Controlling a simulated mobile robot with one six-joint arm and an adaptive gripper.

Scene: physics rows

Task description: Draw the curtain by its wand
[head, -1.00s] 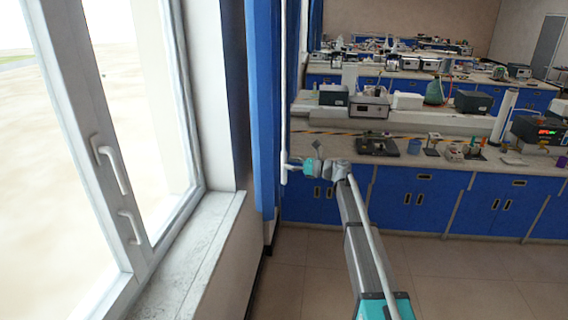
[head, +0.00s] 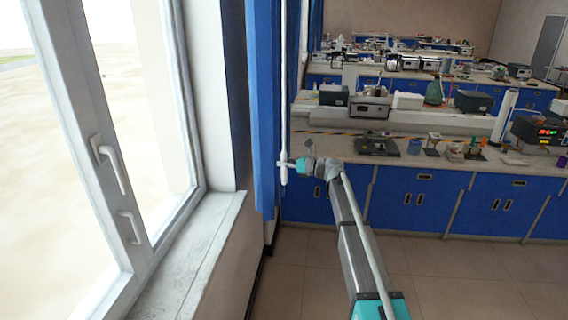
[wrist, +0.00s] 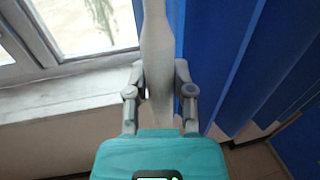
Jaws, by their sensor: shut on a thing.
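The blue curtain (head: 263,110) hangs gathered beside the window wall in the head view, and its folds fill the right of the wrist view (wrist: 225,60). The white wand (head: 284,120) hangs upright in front of the curtain's right edge. In the wrist view the wand (wrist: 157,45) runs down between the fingers. My gripper (head: 284,163) is at the wand's lower end, reaching from the right. In the wrist view my gripper (wrist: 160,85) has one finger on each side of the wand and is shut on it. The finger pads are partly hidden.
The window (head: 95,130) with white handles and a stone sill (head: 190,250) is at the left. Blue lab benches (head: 420,200) with instruments on top stand behind and to the right. The tiled floor (head: 450,275) in front of them is clear.

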